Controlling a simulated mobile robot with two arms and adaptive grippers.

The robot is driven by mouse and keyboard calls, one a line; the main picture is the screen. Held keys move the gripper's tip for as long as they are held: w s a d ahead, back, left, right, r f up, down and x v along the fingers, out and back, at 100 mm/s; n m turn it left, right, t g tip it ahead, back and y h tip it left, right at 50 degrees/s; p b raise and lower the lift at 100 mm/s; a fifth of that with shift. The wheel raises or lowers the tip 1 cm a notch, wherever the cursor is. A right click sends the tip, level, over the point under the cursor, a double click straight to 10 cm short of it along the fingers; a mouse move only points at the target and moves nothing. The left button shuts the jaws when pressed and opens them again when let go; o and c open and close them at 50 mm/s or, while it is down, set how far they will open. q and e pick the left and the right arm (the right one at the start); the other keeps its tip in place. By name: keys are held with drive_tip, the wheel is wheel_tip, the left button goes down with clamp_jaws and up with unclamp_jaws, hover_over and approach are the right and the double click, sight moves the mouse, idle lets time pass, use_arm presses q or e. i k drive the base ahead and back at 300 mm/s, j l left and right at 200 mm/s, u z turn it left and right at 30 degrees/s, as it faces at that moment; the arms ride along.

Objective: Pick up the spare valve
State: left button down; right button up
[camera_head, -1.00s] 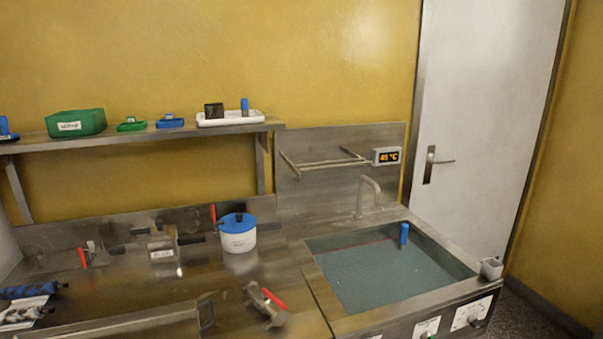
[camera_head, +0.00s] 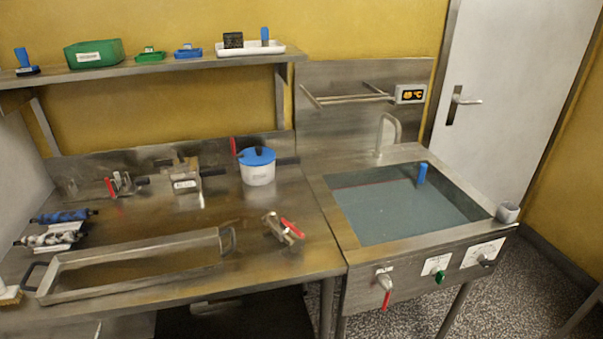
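A metal valve with a red lever (camera_head: 284,229) lies loose on the steel counter (camera_head: 255,210), right of the long tray. A second fitting with a red handle (camera_head: 119,184) is near the back left of the counter, by the splashback. A third red-handled valve (camera_head: 385,284) is on the front of the sink unit. No label that I can read says which one is the spare. Neither of my grippers is in view.
A long metal tray (camera_head: 140,249) with end handles lies along the counter front. A blue-lidded white pot (camera_head: 258,167) and a labelled metal block (camera_head: 186,183) stand behind. The water-filled sink (camera_head: 335,218) is at right. A shelf (camera_head: 150,69) hangs above.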

sight(283, 232)
drive_tip(key=u, duration=1.3)
drive_tip(key=i+z, duration=0.25)
drive_tip(key=z, duration=0.15)
drive_tip(key=i+z, duration=0.35)
drive_tip(key=k, duration=0.1)
